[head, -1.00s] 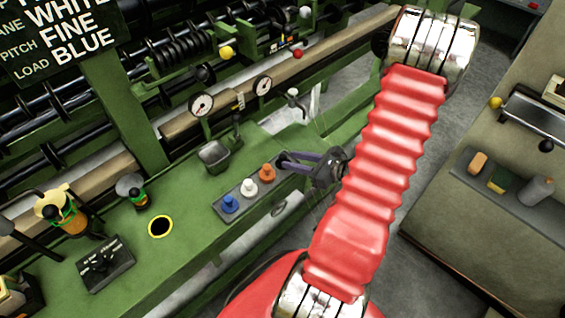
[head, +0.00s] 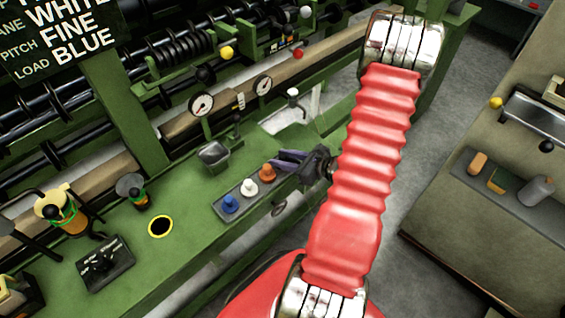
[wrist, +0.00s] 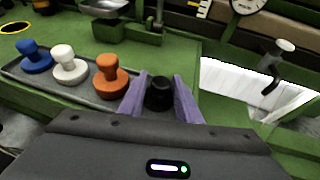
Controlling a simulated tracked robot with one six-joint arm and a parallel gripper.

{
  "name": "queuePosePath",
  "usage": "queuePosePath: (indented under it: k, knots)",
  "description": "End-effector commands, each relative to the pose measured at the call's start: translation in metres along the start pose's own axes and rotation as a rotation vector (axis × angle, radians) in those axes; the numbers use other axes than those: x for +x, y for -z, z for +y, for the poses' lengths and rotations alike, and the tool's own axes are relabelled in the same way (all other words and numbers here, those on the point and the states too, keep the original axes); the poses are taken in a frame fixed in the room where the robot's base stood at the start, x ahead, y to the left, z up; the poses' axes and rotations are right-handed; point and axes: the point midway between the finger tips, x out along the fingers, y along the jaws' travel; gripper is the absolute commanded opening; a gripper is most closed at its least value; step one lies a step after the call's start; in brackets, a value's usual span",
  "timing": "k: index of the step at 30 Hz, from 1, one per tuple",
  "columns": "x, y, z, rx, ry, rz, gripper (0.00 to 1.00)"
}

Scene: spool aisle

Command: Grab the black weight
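The black weight (wrist: 160,93) shows in the wrist view between the two purple fingers of my gripper (wrist: 161,76). The fingers stand apart, one on each side of it; I cannot tell whether they touch it.
The tray lies on a green machine bed (head: 190,225). A grey cup (head: 213,154) and two dials (head: 201,104) are behind it. A small tap-like handle (head: 293,97) stands beyond my gripper. A dark hole with a yellow rim (head: 160,227) is to the left.

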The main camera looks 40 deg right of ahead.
Motion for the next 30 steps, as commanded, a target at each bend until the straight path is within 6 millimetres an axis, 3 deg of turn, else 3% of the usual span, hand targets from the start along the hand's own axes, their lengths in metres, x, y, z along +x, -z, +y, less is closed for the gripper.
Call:
queuePosePath:
  k: [4,17,30]
  knots:
    - [-0.0002,0.0,0.0,0.0,0.0,0.0,0.3]
    - [-0.0003,0.0001,-0.0001,0.0,0.0,0.0,0.0]
    - [-0.0012,-0.0023,-0.0004,-0.001,0.001,-0.001,0.0]
